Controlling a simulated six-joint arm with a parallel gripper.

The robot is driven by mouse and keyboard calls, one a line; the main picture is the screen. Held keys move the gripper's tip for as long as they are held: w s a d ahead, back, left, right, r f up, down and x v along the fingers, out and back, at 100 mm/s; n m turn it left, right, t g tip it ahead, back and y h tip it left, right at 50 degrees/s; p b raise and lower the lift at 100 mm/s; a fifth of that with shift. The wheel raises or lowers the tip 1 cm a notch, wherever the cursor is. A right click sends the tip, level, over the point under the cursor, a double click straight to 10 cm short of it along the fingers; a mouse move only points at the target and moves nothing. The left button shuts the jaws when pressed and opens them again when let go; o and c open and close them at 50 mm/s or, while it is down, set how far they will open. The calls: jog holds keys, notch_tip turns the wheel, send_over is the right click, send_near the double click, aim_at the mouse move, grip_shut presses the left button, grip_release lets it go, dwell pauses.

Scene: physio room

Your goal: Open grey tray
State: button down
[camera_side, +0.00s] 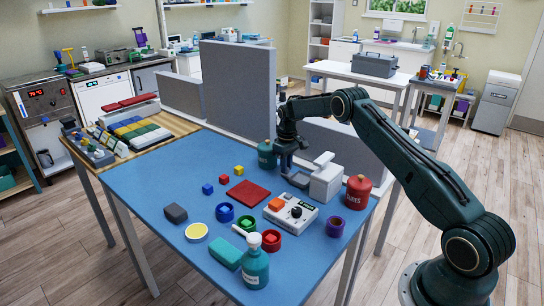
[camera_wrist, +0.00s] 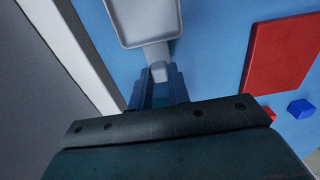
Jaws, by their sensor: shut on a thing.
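The grey tray (camera_wrist: 144,22) shows at the top of the wrist view as a shallow pan with a raised rim and a short handle (camera_wrist: 156,52). My gripper (camera_wrist: 158,88) is shut on the end of that handle; the fingers hide part of it. In the side view my gripper (camera_side: 284,162) is low over the blue table, at the left end of the tray (camera_side: 299,180). The tray sticks out to the left of a white unit (camera_side: 326,182). The tray's far end is outside the wrist view.
A green bottle (camera_side: 266,155) stands close left of my gripper, and grey panels (camera_side: 345,143) stand behind. A red jar (camera_side: 357,192) is right of the white unit. A control box (camera_side: 291,213) and a red mat (camera_side: 248,193) lie in front.

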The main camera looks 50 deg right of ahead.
jog(key=shift+w+r, duration=0.1)
jog(key=c, duration=1.3)
grip_release()
jog(key=shift+r, duration=0.1)
notch_tip(320, 180, up, 14)
jog(key=shift+f, duration=0.2)
jog(key=shift+r, duration=0.1)
